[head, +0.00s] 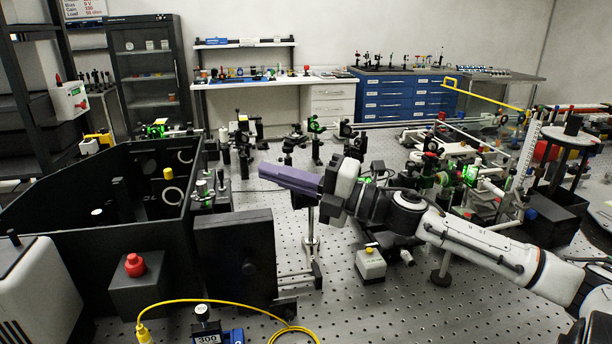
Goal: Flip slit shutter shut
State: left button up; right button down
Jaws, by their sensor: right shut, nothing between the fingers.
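My right gripper (268,174) comes in from the right over the middle of the bench. Its purple fingers are shut with nothing between them and point left, toward the open black spectrometer box (130,240). A dark upright plate (236,258) stands at the box's right side, below and left of the fingertips. A slim metal post (311,225) stands just below the fingers. I cannot tell for sure which part is the slit shutter or how it stands; the gripper may hide some of it. My left gripper is not in view.
A red button (135,264) on a black box stands at the front left. A yellow cable (230,303) curls across the front. A small box with a yellow button (370,263) sits under my right arm. Optics mounts crowd the back; the front-right bench top (420,315) is clear.

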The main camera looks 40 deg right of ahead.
jog(key=shift+s+d+r+p, duration=0.15)
jog(key=shift+s+d, duration=0.3)
jog(key=shift+s, duration=0.4)
jog(key=shift+s+d+r+p, duration=0.15)
jog(key=shift+s+d, duration=0.25)
jog(key=shift+s, duration=0.45)
jog(key=shift+s+d+r, duration=0.2)
jog(key=shift+s+d, duration=0.25)
jog(key=shift+s, duration=0.4)
